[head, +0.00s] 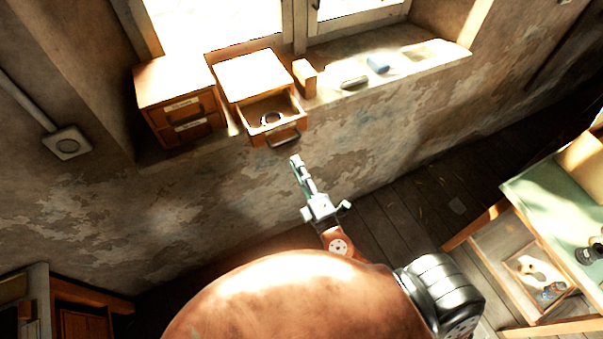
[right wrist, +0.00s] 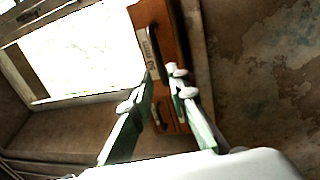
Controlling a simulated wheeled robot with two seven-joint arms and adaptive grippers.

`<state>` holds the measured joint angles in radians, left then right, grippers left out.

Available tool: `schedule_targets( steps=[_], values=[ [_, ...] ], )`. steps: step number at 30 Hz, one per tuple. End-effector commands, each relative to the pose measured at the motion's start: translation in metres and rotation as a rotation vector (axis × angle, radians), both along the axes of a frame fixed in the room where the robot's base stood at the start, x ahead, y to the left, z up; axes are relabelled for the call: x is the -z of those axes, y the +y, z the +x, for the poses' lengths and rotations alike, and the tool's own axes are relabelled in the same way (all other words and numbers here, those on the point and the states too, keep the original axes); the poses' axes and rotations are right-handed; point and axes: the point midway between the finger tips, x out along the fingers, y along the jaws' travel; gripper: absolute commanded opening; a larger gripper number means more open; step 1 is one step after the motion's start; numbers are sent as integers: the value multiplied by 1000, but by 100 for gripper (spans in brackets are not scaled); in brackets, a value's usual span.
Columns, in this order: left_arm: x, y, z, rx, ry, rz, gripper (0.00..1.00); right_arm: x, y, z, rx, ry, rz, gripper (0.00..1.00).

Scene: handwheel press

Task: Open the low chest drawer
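A low wooden chest (head: 249,72) stands on the window sill in the head view. Its drawer (head: 273,118) is pulled out, with a dark ring-like item inside and a dark bar handle (head: 284,138) on its front. My right gripper (head: 295,162) is in front of and below this drawer, apart from the handle in the picture. In the right wrist view, its fingers (right wrist: 160,76) are spread with nothing seen between them. Brown wooden fronts (right wrist: 167,30) with dark handles lie beyond the fingers. I cannot tell which chest each belongs to. My left gripper is not in view.
A taller chest with two shut drawers (head: 180,108) stands left of the low chest. A small wooden block (head: 305,78) and a blue item (head: 377,64) are on the sill to the right. A green-topped table (head: 555,190) stands at the right.

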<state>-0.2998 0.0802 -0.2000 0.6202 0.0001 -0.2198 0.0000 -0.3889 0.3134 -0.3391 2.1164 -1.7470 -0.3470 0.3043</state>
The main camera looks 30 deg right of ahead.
Motion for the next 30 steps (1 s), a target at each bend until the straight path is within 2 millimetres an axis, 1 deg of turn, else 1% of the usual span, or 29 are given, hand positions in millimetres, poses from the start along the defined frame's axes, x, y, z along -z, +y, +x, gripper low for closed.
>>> schedule_targets(
  steps=[1,3,7,11,25,26,28,29,30],
  values=[
    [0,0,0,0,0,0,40,2,0,-8,-2,1,-3,16],
    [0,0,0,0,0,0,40,4,0,-17,-1,2,-2,16],
    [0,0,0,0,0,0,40,5,0,-26,0,0,0,16],
    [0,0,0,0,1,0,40,5,0,-29,0,-1,2,16],
    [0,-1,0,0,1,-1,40,6,0,-28,1,0,2,16],
    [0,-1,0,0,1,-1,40,7,-1,-28,1,4,3,16],
    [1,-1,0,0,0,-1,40,19,-4,-24,6,24,11,16],
    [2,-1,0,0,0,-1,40,27,-6,-22,10,40,19,16],
    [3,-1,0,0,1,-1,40,42,-11,-18,16,68,30,16]
  ],
)
